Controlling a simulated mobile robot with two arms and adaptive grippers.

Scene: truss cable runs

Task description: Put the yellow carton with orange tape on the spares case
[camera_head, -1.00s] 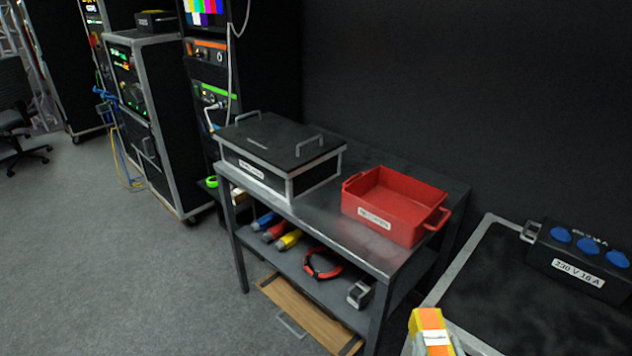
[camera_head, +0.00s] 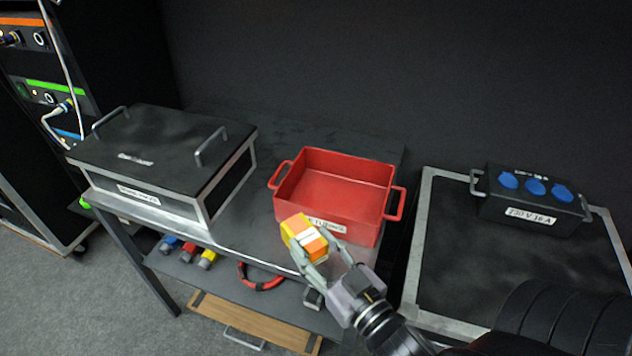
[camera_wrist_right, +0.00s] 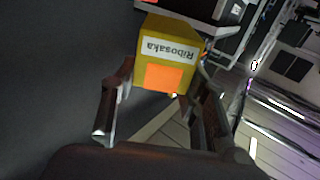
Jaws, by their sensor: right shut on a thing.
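The yellow carton with orange tape (camera_head: 304,237) is held by my right gripper (camera_head: 316,256), in front of the red bin in the head view. The right gripper is shut on it. In the right wrist view the carton (camera_wrist_right: 167,50) shows a white "Ribosaka" label and an orange tape patch between the fingers. A black case with a silver frame and two lid handles (camera_head: 150,150) stands on the bench, left of the carton. It looks like the spares case, but its label is too small to read surely. Its lid is clear. My left gripper is not in view.
The red bin (camera_head: 335,185) stands on the metal bench (camera_head: 235,228), right of the black case. At right, a flight case (camera_head: 450,270) bears a socket box (camera_head: 530,205).

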